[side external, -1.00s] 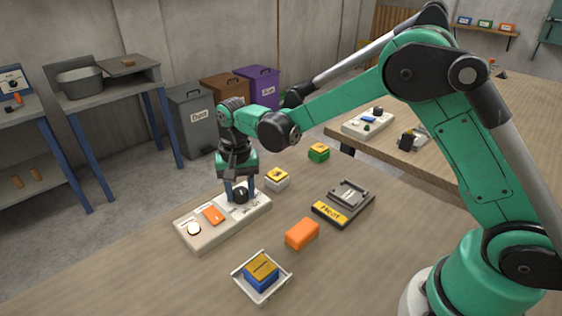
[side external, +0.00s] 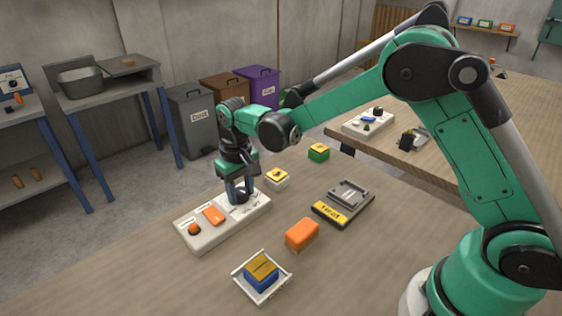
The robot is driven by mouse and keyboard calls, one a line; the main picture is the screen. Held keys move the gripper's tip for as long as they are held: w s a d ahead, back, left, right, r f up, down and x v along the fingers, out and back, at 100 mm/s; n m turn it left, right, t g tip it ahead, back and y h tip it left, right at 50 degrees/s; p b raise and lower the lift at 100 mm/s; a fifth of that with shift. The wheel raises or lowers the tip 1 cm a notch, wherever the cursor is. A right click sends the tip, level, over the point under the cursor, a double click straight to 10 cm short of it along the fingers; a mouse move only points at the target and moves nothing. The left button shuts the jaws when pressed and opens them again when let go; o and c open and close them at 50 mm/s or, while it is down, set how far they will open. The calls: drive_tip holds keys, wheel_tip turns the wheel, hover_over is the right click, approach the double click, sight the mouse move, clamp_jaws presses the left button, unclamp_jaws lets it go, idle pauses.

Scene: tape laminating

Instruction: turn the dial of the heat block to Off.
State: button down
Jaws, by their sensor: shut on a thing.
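My gripper (side external: 240,190) points straight down over the right part of a white control panel (side external: 198,239) on the table. Its fingers are shut on a dark dial (side external: 242,196), which they partly cover. The markings around the dial are too small and too hidden to read, so I cannot tell its setting. The panel also has an orange rocker switch (side external: 214,215) and a round orange lamp (side external: 194,229) at its left end. The heat block (side external: 343,203) is a dark grey unit with a yellow label, right of the panel.
An orange block (side external: 302,234) lies in front of the heat block. A blue block with a tan top (side external: 261,271) sits in a white tray (side external: 284,277). A white-and-yellow block (side external: 277,179) and a green-and-yellow block (side external: 319,152) stand behind. The front left table is clear.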

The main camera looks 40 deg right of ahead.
sight(241, 190)
drive_tip(key=n, duration=0.5)
drive_tip(key=shift+n, duration=0.3)
drive_tip(key=n, duration=0.5)
drive_tip(key=shift+n, duration=0.4)
drive_tip(key=shift+c, duration=2.1)
unclamp_jaws()
drive_tip(key=shift+r, duration=2.85)
drive_tip(key=shift+d, duration=0.1)
